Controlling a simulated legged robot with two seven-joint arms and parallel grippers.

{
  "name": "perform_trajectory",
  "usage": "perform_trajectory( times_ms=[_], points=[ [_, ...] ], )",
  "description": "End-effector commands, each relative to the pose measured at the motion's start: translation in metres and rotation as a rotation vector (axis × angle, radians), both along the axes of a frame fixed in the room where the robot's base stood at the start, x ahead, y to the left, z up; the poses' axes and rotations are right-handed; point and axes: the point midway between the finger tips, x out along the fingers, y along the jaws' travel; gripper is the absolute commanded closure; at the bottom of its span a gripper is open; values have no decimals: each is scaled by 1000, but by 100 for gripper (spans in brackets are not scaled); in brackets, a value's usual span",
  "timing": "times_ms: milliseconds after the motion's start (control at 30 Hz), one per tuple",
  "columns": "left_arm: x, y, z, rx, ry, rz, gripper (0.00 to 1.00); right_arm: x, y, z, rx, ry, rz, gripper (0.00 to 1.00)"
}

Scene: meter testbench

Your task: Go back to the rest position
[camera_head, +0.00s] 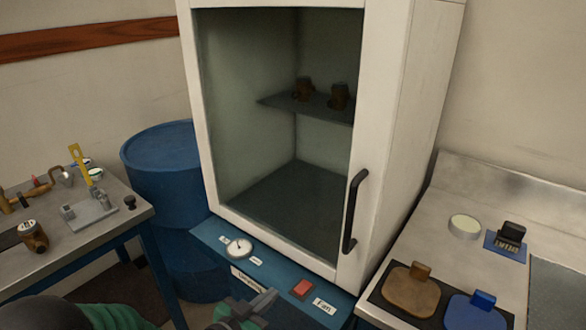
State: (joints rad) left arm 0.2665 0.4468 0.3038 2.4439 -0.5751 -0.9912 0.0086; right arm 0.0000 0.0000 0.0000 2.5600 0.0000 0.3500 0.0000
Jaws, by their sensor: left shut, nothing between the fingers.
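My left gripper (262,300) shows at the bottom edge, in front of the blue control panel (215,244) below the cabinet. Its fingers are shut with nothing between them. It is apart from the cabinet's door handle (354,212), and its tip appears left of the red button (302,288). Green and dark parts of my arm show along the bottom left. My right gripper is not in view.
A white cabinet (400,120) has a glass door that looks closed, with two brown meters on its shelf (290,108). Left are a blue barrel (165,165) and a cluttered workbench (110,222). Right is a metal counter (428,238) with brown, blue and black stamp-like items.

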Motion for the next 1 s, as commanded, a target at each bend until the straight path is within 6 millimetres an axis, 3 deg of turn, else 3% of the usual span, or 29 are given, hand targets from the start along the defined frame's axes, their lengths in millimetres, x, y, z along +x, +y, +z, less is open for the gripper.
perform_trajectory(
  times_ms=[67,167,300,400,533,600,900,1000],
  points=[
    [-7,28,-21,115,132,90,100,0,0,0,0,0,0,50],
    [-33,73,-49,235,354,235,100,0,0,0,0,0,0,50],
    [-87,113,-68,299,630,387,100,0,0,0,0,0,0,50],
    [-129,126,-74,301,807,460,100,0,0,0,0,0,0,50],
    [-185,127,-73,268,1026,519,100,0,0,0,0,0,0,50],
    [-187,127,-36,269,1036,521,100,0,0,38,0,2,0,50],
    [-186,127,62,271,1035,520,100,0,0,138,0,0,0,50],
    [-186,127,85,272,1036,519,100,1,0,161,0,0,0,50]
  ],
)
